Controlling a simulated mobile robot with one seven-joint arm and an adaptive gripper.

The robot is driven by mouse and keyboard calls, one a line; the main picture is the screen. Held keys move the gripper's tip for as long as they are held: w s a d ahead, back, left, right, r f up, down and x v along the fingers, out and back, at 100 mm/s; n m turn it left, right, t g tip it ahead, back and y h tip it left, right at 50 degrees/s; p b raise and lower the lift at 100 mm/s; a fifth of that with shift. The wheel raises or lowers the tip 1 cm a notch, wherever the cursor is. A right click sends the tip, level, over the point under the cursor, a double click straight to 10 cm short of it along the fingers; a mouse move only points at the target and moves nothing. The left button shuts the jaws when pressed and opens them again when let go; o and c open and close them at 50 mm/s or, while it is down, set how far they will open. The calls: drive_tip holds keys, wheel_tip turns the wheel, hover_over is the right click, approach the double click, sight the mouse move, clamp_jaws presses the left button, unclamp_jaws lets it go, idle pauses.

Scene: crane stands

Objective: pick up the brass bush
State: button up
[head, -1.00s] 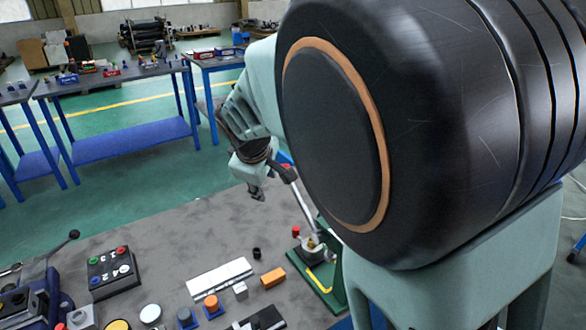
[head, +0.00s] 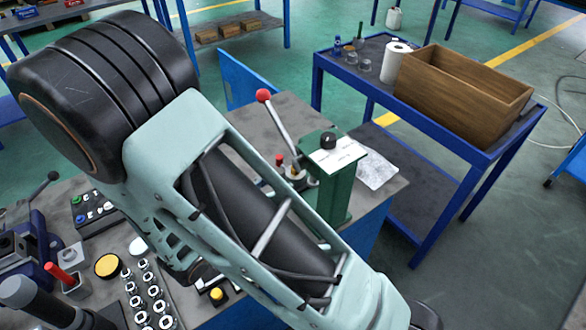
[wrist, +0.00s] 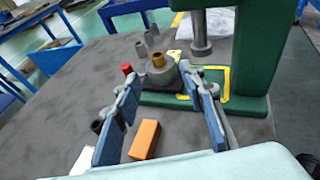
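The brass bush (wrist: 158,61) is a small gold-coloured ring standing on top of a grey round holder (wrist: 160,77), in the wrist view's upper middle. My gripper (wrist: 165,84) is open. Its two blue-padded fingers frame the holder from left and right, with nothing between the pads. The bush appears beyond the fingertips, apart from both fingers. In the head view my arm covers the lower middle, and the gripper is hidden.
A green press (head: 328,180) with a red-knobbed lever (head: 263,96) stands right beside the holder. An orange block (wrist: 144,140), a black ring (wrist: 97,126) and a red-topped piece (wrist: 127,69) lie near. A blue cart with a wooden box (head: 462,92) stands behind right.

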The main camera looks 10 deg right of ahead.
sight(291, 177)
drive_tip(key=x, duration=0.8)
drive_tip(key=shift+w+d+r+b, duration=0.1)
drive_tip(key=shift+w+r+b, duration=0.05)
drive_tip(key=shift+w+b, duration=0.25)
clamp_jaws()
